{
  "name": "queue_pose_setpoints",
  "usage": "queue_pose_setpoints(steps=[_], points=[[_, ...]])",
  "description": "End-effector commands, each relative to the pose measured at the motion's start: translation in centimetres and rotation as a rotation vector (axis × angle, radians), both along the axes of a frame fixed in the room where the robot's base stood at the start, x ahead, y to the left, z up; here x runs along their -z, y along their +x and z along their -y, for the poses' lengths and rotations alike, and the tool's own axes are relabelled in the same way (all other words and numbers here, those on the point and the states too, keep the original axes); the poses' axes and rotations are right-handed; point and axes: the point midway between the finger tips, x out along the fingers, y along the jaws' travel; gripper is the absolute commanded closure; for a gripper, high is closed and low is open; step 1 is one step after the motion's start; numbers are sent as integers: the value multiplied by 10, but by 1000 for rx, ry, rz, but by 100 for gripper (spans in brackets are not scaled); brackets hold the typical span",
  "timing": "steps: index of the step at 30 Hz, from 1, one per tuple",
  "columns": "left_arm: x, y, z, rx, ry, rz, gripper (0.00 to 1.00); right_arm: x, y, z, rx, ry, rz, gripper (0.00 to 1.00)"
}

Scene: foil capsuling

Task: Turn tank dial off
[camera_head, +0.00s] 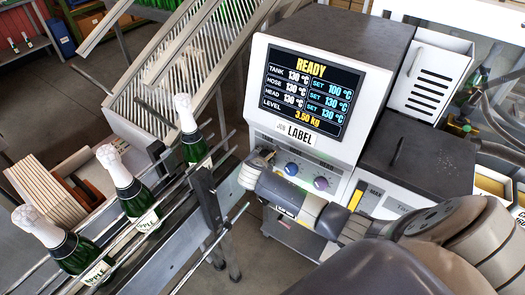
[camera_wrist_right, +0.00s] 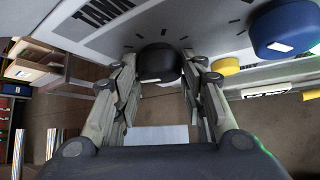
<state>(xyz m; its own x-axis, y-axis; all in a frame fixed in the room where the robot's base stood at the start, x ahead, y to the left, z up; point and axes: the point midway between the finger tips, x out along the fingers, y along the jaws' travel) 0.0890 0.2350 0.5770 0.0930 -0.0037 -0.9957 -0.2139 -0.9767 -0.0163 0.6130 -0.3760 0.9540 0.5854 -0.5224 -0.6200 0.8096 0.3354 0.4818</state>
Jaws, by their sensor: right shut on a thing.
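The machine's front panel (camera_head: 330,145) carries a row of dials below its screen (camera_head: 311,91). In the head view my right gripper (camera_head: 258,163) is at the left end of the dial row and hides the tank dial. The screen reads READY, with tank 130 °C and its set value 100 °C. My left gripper is not in view.
Foil-topped bottles (camera_head: 135,190) stand on a rail conveyor to the left. A dark-topped unit (camera_head: 420,155) adjoins the machine on the right.

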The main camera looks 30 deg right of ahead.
Motion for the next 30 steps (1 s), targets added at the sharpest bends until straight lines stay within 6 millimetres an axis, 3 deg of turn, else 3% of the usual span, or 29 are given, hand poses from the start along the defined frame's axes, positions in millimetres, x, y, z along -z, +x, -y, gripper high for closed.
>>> queue_pose_setpoints(steps=[3, 15, 30], points=[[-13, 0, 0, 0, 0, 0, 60, -5, 3, 0, 3, -42, -103, 86], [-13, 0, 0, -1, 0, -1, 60, -2, 6, -1, 1, -174, -417, 86], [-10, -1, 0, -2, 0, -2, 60, -1, 6, -2, 2, -247, -594, 86]])
